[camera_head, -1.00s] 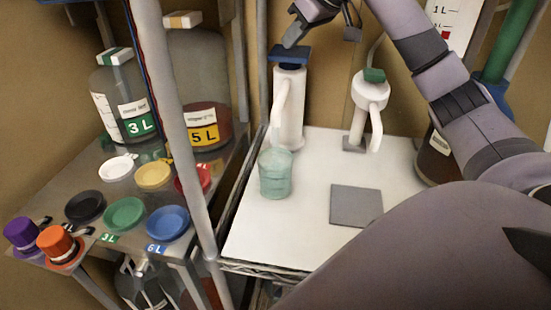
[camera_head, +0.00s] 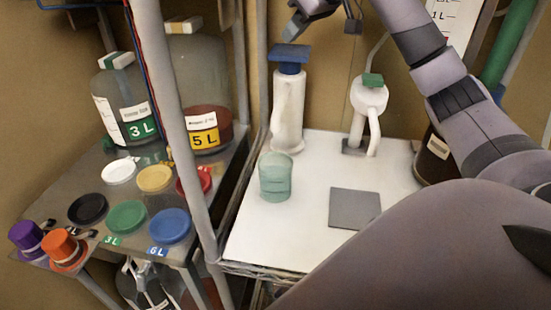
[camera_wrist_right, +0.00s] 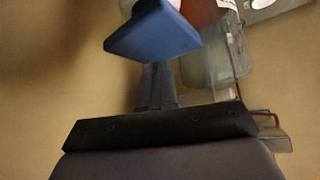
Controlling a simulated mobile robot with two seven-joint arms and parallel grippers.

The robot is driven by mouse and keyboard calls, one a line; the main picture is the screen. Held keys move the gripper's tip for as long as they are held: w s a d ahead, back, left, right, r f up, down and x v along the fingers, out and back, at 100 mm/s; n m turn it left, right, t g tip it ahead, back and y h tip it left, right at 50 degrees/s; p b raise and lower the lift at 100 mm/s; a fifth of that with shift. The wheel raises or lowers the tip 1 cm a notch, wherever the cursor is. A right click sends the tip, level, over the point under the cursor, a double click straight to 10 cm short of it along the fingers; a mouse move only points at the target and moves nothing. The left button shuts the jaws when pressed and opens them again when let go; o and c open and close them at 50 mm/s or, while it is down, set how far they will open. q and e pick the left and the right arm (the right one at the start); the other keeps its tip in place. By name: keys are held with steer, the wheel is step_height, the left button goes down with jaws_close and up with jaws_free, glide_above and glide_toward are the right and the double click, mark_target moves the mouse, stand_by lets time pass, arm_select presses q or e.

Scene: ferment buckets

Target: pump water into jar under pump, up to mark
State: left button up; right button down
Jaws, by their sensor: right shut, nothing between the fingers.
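A white pump (camera_head: 288,112) with a blue push plate (camera_head: 290,53) stands at the back left of the white tabletop. A blue stem shows between plate and body. A clear teal-tinted jar (camera_head: 275,178) stands upright in front of it, under the spout. I cannot make out its mark or water level clearly. My right gripper (camera_head: 291,33) is shut and empty, its tips just above the blue plate; contact is unclear. The right wrist view shows the plate (camera_wrist_right: 152,32) beyond the dark fingers (camera_wrist_right: 157,85). My left gripper is out of view.
A second pump (camera_head: 369,100) with a green plate stands to the right, behind a grey square pad (camera_head: 355,208).

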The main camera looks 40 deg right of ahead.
stand_by(0.3)
steer(key=shift+r, duration=2.55)
